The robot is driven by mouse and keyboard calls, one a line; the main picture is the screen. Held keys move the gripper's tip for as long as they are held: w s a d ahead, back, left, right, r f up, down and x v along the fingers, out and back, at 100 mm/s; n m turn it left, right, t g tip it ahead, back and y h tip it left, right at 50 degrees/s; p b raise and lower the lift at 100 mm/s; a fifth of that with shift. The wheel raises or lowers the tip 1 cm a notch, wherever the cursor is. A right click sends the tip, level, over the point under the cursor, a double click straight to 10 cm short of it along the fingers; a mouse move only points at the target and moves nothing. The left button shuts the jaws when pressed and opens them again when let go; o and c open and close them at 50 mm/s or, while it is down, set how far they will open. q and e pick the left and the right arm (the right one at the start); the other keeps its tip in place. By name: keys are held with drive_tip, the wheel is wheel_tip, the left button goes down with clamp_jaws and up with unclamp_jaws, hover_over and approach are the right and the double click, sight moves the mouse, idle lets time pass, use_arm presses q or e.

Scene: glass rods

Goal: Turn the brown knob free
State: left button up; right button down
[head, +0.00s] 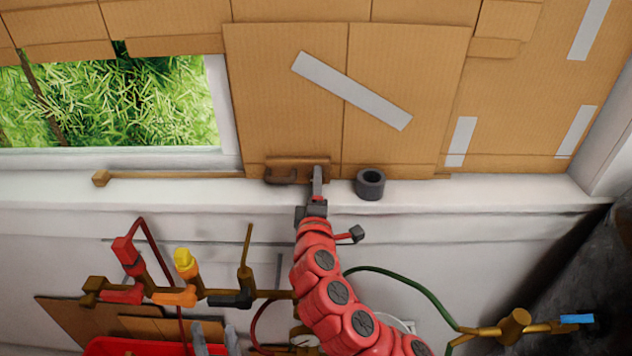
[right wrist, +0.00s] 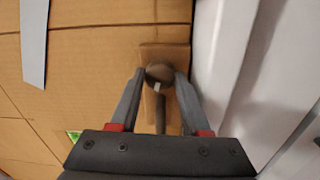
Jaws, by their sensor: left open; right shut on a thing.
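The brown knob (right wrist: 160,73) is a round, dark brown piece on a brown plate, seen between the fingers in the right wrist view. In the head view the plate (head: 298,165) sits at the foot of the cardboard over the window, and my right gripper hides the knob. My right gripper (head: 317,178) is shut on the knob; its fingers flank it in the right wrist view (right wrist: 160,82). My left gripper (head: 215,342) shows only as two spread grey fingertips at the bottom edge, open, well below the plate.
A roll of dark tape (head: 370,184) stands on the sill just right of my right gripper. A wooden stick (head: 170,175) lies on the sill to the left. Pipes with coloured valves (head: 175,293) and a red box (head: 130,346) are below.

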drive_tip(key=shift+f+n+p, duration=0.15)
drive_tip(key=shift+n+p, duration=0.15)
drive_tip(key=shift+n, duration=1.1)
drive_tip(key=c, duration=0.7)
unclamp_jaws()
drive_tip(key=shift+o, duration=0.2)
